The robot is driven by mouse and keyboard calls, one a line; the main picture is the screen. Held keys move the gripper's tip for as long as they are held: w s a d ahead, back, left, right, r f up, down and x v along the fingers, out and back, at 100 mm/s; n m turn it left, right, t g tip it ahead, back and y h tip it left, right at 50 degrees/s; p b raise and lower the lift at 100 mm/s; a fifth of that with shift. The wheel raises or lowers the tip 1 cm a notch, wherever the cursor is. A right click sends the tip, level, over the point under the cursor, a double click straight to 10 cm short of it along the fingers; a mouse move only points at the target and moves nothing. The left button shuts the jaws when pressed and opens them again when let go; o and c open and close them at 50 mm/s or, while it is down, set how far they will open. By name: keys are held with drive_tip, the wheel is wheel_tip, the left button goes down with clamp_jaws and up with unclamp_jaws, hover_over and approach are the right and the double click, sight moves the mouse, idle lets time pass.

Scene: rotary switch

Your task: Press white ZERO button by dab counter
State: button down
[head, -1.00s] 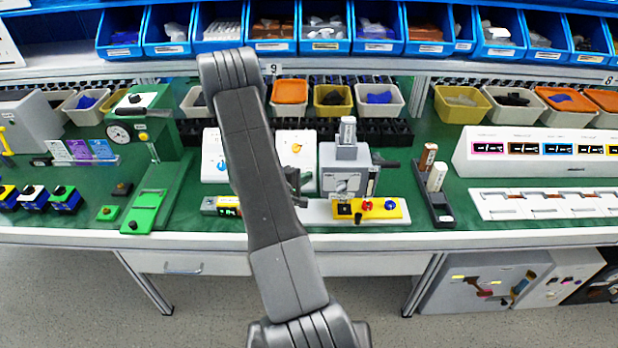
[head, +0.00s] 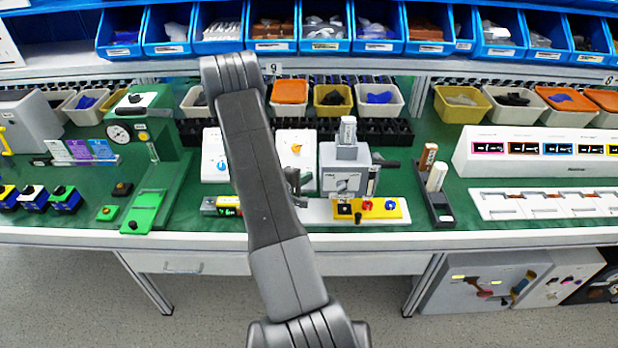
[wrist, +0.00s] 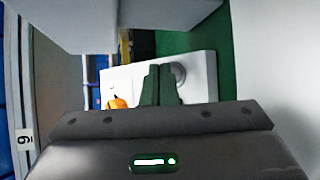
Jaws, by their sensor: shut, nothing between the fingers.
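My gripper (wrist: 163,84) shows in the wrist view with its two dark fingers together and nothing between them. In the head view my arm hides most of the gripper (head: 296,186), left of the grey box-shaped fixture (head: 344,170). In the wrist view a white panel (wrist: 203,72) with an orange knob (wrist: 117,102) and a grey round part lies beyond the fingers. I cannot tell whether the fingers touch it. A small unit with a lit green display (head: 228,206) stands on the bench left of my arm and may be the dab counter. I cannot make out a white ZERO button.
A yellow control plate (head: 383,208) with red and blue knobs sits right of my arm. A white panel with a blue knob (head: 214,160) stands left of it. Bins line the back.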

drive_tip(key=shift+w+f, duration=0.15)
drive_tip(key=shift+f, duration=0.05)
idle(0.6)
drive_tip(key=shift+s+r+p, duration=0.5)
drive_tip(key=shift+s+r, duration=0.05)
drive_tip(key=shift+r, duration=0.1)
drive_tip(key=shift+r, duration=0.1)
drive_tip(key=s+r+p, duration=0.3)
drive_tip(key=shift+s+r, duration=0.1)
drive_tip(key=shift+r, duration=0.2)
drive_tip(key=shift+f, duration=0.1)
idle(0.5)
